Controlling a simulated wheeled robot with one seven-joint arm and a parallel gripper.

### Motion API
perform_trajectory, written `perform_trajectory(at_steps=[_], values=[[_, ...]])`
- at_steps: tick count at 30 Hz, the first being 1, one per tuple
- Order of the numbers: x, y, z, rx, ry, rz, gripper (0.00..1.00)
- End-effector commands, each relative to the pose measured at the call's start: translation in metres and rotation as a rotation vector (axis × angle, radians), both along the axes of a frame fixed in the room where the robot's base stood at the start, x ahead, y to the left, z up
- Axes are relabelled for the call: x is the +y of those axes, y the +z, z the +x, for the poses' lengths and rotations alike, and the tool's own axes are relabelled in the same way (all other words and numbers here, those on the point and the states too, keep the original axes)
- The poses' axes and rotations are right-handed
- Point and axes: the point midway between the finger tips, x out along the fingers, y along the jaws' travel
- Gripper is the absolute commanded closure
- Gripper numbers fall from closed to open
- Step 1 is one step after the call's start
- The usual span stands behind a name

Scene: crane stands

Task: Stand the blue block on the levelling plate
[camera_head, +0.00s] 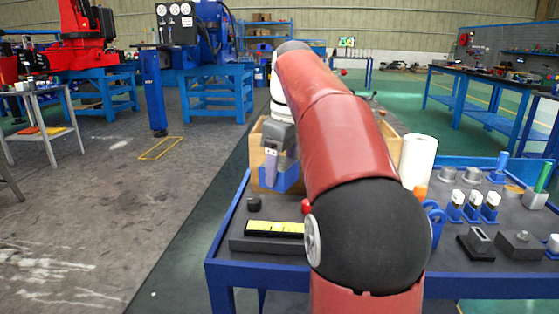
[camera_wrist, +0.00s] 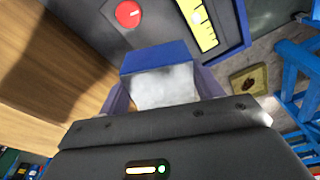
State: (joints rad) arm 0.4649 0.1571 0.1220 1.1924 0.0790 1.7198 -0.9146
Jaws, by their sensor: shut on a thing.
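My gripper (camera_wrist: 160,95) is shut on the blue block. In the wrist view the blue block (camera_wrist: 156,56) sits between the fingers, with a blue side and a pale, whitish face showing. In the head view the blue block (camera_head: 292,180) hangs at my gripper (camera_head: 276,172), in front of a wooden box and above the bench. A low dark slab (camera_head: 266,244) with a yellow strip (camera_head: 274,229) lies at the bench's front left; it may be the levelling plate. The yellow strip also shows in the wrist view (camera_wrist: 199,22). My arm hides the slab's right end.
The wooden box (camera_head: 256,160) stands close behind my gripper. A white roll (camera_head: 418,160) and several small parts fill the bench's right side. The blue bench edge (camera_head: 240,273) borders the front.

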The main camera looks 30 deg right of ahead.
Motion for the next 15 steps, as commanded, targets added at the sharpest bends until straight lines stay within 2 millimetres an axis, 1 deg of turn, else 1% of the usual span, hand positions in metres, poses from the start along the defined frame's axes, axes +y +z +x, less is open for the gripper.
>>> perform_trajectory(at_steps=[5, 9, 15], values=[[0.000, -0.014, -0.001, -0.001, 0.000, 0.000, 0.75], [0.000, -0.033, 0.000, -0.001, 0.000, 0.000, 0.75], [0.000, -0.053, 0.000, -0.002, 0.000, -0.001, 0.75]])
